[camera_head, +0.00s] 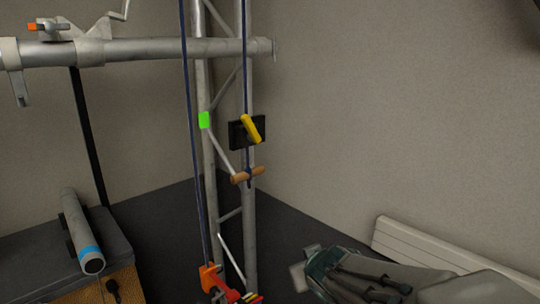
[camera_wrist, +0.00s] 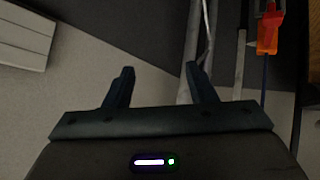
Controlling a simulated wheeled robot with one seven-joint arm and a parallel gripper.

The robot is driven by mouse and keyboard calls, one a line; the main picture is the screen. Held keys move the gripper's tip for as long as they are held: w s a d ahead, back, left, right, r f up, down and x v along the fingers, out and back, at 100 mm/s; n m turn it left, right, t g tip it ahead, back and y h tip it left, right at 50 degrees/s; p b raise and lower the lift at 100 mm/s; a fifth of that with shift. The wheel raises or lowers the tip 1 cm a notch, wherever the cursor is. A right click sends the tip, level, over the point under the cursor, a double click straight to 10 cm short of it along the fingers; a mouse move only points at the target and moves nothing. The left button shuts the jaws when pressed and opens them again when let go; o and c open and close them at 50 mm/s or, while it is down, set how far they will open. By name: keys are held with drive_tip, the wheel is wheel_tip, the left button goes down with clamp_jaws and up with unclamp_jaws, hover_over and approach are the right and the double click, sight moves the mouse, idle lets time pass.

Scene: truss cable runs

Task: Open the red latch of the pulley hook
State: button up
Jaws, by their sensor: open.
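The orange pulley hook (camera_head: 208,279) hangs at the bottom of a dark blue rope beside the metal truss in the head view. Its red latch (camera_head: 223,289) is at the lower edge, and I cannot tell whether it is open or shut. The hook also shows at the top right of the wrist view (camera_wrist: 268,30), with the rope running from it. My gripper (camera_wrist: 162,75) is open, with nothing between its two dark fingers. The hook is apart from it, off to the right in the wrist view. In the head view, my arm is at the lower right.
The truss (camera_head: 203,160) stands upright near the walls. A yellow lever (camera_head: 251,129) on a black plate and a wooden handle (camera_head: 247,175) are on its right side. A dark box (camera_head: 50,250) carries a grey cylinder (camera_head: 80,230) at left. A white ribbed panel (camera_head: 430,252) is at right.

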drive_tip(key=s+d+f+m+g+b, duration=0.1)
drive_tip(key=s+d+m+g, duration=0.1)
drive_tip(key=s, duration=0.6)
drive_tip(key=s+d+f+m+g+h+b, duration=0.1)
drive_tip(key=s+d+f+m+g, duration=0.1)
drive_tip(key=s, duration=0.6)
drive_tip(key=shift+d+g, duration=0.9)
drive_tip(key=shift+d, duration=0.35)
drive_tip(key=shift+s+a, duration=0.1)
drive_tip(key=shift+s, duration=0.25)
drive_tip(key=c, duration=0.5)
drive_tip(key=shift+s, duration=0.1)
clamp_jaws()
